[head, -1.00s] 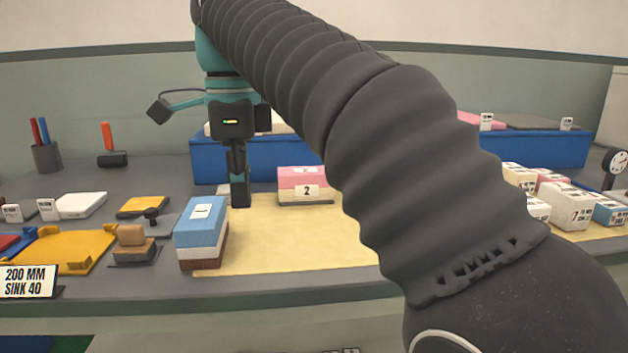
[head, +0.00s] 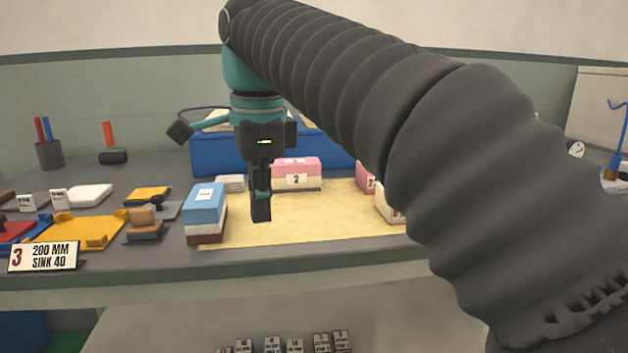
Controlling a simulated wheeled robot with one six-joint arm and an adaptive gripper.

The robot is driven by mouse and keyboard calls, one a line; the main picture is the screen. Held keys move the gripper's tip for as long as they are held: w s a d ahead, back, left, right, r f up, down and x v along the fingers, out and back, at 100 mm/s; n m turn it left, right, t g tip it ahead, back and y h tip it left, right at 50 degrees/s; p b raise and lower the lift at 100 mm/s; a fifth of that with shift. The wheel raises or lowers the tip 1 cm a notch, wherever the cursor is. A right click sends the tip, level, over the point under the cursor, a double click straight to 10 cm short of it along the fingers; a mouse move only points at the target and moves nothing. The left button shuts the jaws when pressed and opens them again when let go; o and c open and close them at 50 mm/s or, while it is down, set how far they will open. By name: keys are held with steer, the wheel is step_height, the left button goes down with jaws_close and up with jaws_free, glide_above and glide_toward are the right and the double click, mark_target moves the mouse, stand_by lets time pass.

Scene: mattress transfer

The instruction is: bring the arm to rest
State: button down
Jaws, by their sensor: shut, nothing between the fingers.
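My gripper (head: 261,210) hangs pointing down over the yellow mat (head: 300,228), shut and empty. It is to the right of a layered block stack labelled 1 (head: 205,205), blue on top, white in the middle and brown below. A pink and white block labelled 2 (head: 297,174) stands further back, to the right of the gripper. My dark ribbed arm runs from the wrist across to the lower right and hides much of the right side. I cannot tell the exact height of the fingertips above the mat.
A blue bin (head: 215,155) stands behind. Yellow trays (head: 85,231), a brown block (head: 143,217), a pen cup (head: 49,154) and a sign reading 200 MM SINK 40 (head: 45,257) are at left. More blocks (head: 366,178) are partly behind my arm. Small labelled pieces (head: 295,346) lie below the bench.

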steer(key=s+d+f+n+t, duration=0.25)
steer(key=d+f+n, duration=0.45)
steer(key=d, duration=0.6)
steer(key=s+d+f+n+t, duration=0.1)
steer(key=s+d+f+n, duration=0.2)
steer(key=s+d+f, duration=0.2)
steer(key=s+d+f+n+t, duration=0.1)
steer(key=s+d+f+n, duration=0.2)
steer(key=f, duration=0.9)
steer(key=shift+s+d+n, duration=0.4)
steer(key=shift+s+d, duration=0.45)
steer(key=shift+d, duration=0.2)
